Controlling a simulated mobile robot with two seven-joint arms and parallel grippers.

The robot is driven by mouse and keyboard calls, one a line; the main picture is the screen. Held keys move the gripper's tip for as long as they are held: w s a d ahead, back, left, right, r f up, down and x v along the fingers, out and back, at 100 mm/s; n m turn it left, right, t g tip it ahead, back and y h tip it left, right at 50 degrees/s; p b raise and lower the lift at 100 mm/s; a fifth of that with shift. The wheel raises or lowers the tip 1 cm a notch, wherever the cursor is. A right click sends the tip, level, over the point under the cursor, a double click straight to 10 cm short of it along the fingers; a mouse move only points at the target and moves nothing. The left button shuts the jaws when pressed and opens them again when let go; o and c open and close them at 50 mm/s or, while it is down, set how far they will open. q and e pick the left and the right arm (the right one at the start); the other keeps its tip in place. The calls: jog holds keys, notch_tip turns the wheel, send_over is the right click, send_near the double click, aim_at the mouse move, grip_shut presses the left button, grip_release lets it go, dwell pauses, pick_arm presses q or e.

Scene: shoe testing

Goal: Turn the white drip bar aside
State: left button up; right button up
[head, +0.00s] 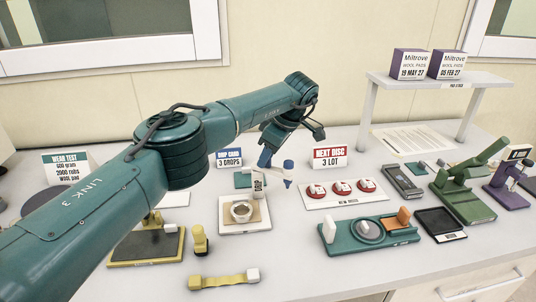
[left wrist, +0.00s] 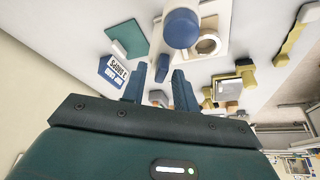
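A white bar (head: 274,173) shows small in the head view above the white plate with a round ring (head: 241,212). A blue-capped white piece (head: 288,168) is at its right end. In the left wrist view the round blue cap (left wrist: 181,29) is large, just beyond the fingers, with part of the white bar (left wrist: 212,8) beside it. My left gripper (head: 265,158) hangs just left of the blue cap in the head view. Its two blue fingers (left wrist: 160,88) are apart, with nothing seen held between them. The bar's far parts are partly hidden by the gripper. My right gripper is out of view.
The "drip card" sign (head: 229,158) stands close behind. A tray with three red discs (head: 343,188) and a teal fixture (head: 368,232) lie to the right. A yellow stand (head: 199,241) and yellow-ended strap (head: 222,280) are in front. The bench front is clear near the middle.

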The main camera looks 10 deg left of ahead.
aim_at(275, 168)
pick_arm(q)
jog(key=shift+o, duration=0.2)
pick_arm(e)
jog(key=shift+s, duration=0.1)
pick_arm(q)
jog(key=shift+d+r, duration=0.1)
jog(key=shift+d, duration=0.05)
jog(key=v, duration=0.4)
jog(key=shift+r+b, duration=0.1)
jog(key=shift+b, duration=0.3)
jog(key=p+v, duration=0.3)
jog(key=v, duration=0.5)
jog(key=shift+r+p, duration=0.3)
jog(key=shift+r, duration=0.05)
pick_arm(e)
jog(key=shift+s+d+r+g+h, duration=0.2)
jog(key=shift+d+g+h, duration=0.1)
pick_arm(q)
jog(key=shift+s+f, duration=0.1)
jog(key=shift+s, duration=0.05)
